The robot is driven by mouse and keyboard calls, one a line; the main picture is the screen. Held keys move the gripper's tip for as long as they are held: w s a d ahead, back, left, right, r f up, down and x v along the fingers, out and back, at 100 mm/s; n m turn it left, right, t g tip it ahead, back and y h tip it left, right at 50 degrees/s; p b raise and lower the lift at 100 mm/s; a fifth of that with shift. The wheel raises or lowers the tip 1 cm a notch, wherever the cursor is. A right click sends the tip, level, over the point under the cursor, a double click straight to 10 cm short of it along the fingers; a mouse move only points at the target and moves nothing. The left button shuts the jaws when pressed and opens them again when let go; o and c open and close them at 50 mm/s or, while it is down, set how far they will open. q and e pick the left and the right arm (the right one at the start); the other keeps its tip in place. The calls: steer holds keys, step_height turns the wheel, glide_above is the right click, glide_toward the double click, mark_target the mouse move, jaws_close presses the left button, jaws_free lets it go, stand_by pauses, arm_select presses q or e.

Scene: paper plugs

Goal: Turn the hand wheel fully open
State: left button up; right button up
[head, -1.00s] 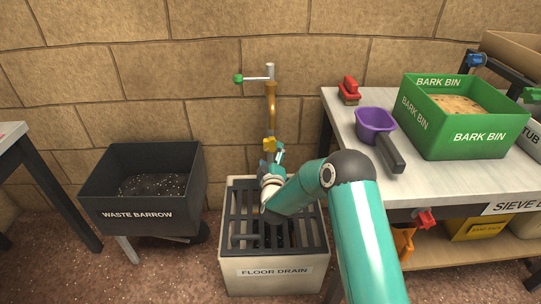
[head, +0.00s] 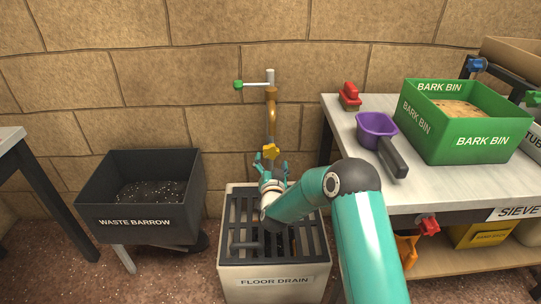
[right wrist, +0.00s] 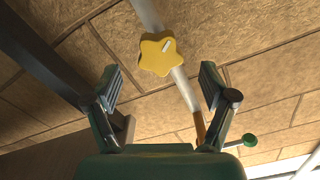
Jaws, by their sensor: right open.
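The yellow star-shaped hand wheel (head: 271,152) sits on the upright pipe against the block wall, above the floor drain. It also shows in the right wrist view (right wrist: 157,55), with a small pale mark on its face. My right gripper (head: 270,164) is open and empty just below and in front of the wheel. In the right wrist view its two fingers (right wrist: 160,82) stand apart to either side, with the wheel beyond the gap between them. I see no contact with the wheel. My left gripper is not in view.
The floor drain (head: 275,281) stands below my right gripper. A pipe arm with a green knob (head: 238,85) is above. The waste barrow (head: 132,222) is at left. At right, a bench (head: 351,133) holds a purple scoop (head: 374,127) and green bark bin (head: 467,141).

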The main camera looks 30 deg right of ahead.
mark_target(271, 154)
steer(key=shift+w+d, duration=0.1)
stand_by(0.3)
steer(key=shift+x, duration=1.85)
steer(key=shift+c, duration=0.3)
steer(key=c, duration=1.1)
